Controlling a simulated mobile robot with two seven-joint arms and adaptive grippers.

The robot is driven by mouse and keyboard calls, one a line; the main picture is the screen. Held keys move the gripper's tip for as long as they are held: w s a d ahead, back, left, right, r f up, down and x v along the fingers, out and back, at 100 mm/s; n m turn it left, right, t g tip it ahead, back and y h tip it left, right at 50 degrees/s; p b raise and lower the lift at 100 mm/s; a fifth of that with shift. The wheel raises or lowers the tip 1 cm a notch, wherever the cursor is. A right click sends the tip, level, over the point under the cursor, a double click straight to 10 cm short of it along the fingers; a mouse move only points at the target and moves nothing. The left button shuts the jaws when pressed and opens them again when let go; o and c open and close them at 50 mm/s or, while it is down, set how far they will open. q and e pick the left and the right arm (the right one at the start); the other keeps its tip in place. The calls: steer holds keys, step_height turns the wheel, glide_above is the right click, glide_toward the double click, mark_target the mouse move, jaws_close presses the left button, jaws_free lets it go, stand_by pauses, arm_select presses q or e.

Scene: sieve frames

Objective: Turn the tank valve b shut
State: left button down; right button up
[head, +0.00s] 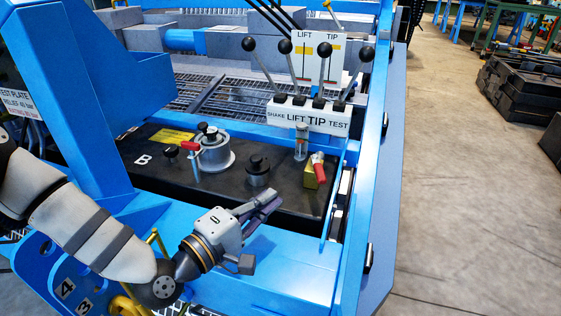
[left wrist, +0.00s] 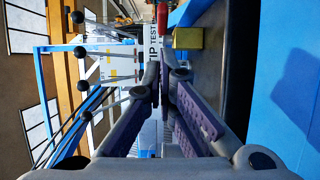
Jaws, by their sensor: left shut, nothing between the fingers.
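A black tank (head: 130,178) carries a white letter B on its top. A valve with a red handle and a brass body (head: 311,178) stands at the tank's right end; the red handle (head: 318,163) leans over the brass body. In the left wrist view the red handle (left wrist: 164,36) and brass body (left wrist: 188,38) show just beyond my fingertips. A second red handle (head: 190,147) stands on a thin stem nearer the letter B. I cannot tell which is valve b. My left gripper (head: 272,197) is shut and empty, in front of the tank, apart from both handles. My right gripper is out of view.
A silver round filler (head: 215,155) and a black cap (head: 258,170) stand on the tank. Behind are several black-knobbed levers (head: 324,50) on a white labelled block (head: 308,118). A blue frame rail (head: 375,170) bounds the right side.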

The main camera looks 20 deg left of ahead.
arm_select(q)
steer(key=b, duration=0.2)
glide_toward(313, 164)
steer(key=x, duration=0.3)
steer(key=shift+w+d, duration=0.2)
steer(key=shift+w+d+r, duration=0.1)
steer(key=shift+w+d, duration=0.05)
steer(key=shift+w, duration=0.35)
steer(key=shift+d, duration=0.1)
